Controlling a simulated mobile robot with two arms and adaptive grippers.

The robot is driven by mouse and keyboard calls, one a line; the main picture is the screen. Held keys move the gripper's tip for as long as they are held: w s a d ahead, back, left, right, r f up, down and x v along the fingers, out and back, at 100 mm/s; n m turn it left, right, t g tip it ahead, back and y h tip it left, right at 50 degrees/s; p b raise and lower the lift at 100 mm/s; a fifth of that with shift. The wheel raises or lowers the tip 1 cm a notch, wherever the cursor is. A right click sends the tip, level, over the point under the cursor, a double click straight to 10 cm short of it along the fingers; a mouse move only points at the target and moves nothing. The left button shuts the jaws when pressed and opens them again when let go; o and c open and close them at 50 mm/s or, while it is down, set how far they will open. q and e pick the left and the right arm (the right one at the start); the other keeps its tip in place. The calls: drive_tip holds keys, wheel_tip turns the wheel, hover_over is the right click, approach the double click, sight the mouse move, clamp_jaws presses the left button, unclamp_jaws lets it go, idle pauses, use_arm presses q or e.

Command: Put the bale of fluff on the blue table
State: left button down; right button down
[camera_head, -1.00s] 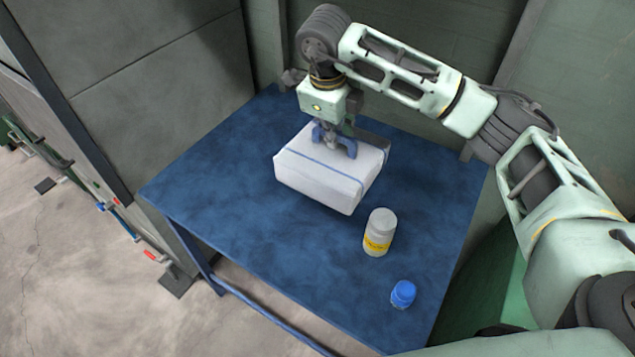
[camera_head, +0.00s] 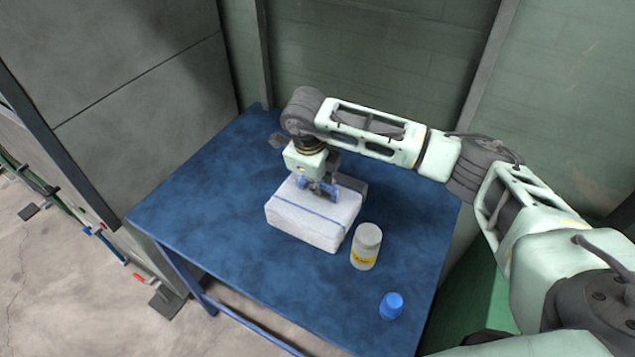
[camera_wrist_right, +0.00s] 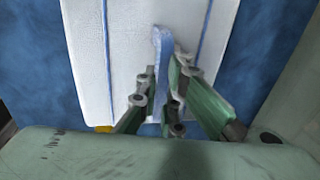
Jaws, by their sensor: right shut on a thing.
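The bale of fluff (camera_head: 308,220) is a white block with blue straps, at the middle of the blue table (camera_head: 220,200). It appears to be on or just above the tabletop; I cannot tell whether its underside touches. My right gripper (camera_head: 318,192) is at the top of the bale, shut on it. The fingers hide part of the bale's top. My left gripper is not in view.
A white jar with a yellow label (camera_head: 366,248) stands close to the right of the bale. Walls rise behind the table. The table's left part is clear.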

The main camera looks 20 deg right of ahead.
sight(313, 200)
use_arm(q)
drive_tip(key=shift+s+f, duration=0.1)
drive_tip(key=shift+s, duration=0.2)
use_arm(e)
drive_tip(key=c, duration=1.9)
unclamp_jaws()
